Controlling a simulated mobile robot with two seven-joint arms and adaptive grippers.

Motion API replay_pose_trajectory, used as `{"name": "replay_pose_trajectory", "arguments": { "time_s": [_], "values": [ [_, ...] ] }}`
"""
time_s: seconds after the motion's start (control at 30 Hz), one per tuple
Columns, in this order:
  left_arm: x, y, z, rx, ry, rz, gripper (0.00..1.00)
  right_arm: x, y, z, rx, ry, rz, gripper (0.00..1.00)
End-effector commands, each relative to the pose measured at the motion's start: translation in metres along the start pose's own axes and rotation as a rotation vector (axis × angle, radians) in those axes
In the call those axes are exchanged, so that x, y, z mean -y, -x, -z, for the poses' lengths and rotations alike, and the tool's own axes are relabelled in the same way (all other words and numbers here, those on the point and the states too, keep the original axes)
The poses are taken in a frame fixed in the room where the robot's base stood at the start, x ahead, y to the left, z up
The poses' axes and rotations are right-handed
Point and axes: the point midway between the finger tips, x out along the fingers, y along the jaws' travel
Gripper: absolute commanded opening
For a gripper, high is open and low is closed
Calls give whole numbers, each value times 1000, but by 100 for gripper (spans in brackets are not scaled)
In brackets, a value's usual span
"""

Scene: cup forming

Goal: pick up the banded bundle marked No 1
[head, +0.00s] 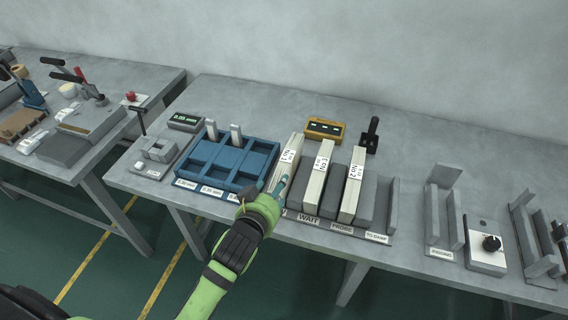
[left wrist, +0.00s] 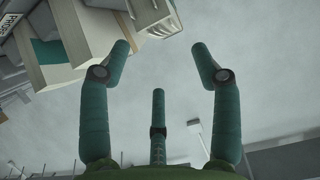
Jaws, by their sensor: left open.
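Three pale banded bundles stand upright in a grey slotted rack (head: 333,226). The left bundle (head: 294,143) has a label whose number I cannot read surely. The middle bundle (head: 324,150) has a label that seems to be an upside-down No 1. The right bundle (head: 356,158) is marked No 2. My left gripper (head: 284,187) is at the front of the left bundle and partly covers it; contact is unclear. In the left wrist view the gripper (left wrist: 159,62) is open with nothing between its fingers, and a bundle with a green band (left wrist: 52,52) is at upper left.
A blue compartment tray (head: 262,146) is left of the rack, close to my arm. Grey dividers flank the bundles. A yellow display box (head: 324,129) and a black-handled tool (head: 371,135) stand behind. A packing stand (head: 453,225) and knob box (head: 487,252) are to the right.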

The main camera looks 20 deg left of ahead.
Motion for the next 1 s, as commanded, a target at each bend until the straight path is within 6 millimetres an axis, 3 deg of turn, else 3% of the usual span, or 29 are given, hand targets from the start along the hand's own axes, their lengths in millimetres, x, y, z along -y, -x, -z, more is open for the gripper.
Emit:
{"name": "replay_pose_trajectory", "arguments": {
  "time_s": [0.3,0.57,0.83,1.0],
  "values": [
    [0,-48,0,1,0,-1,63,-4,9,-9,16,2,-5,40],
    [1,-63,-3,2,-1,-1,63,-5,12,-2,6,1,-6,40],
    [3,-96,-10,1,1,-1,63,-5,19,0,2,1,-6,40],
    [3,-106,-11,1,0,-1,63,-3,19,1,1,0,-4,40]
  ]
}}
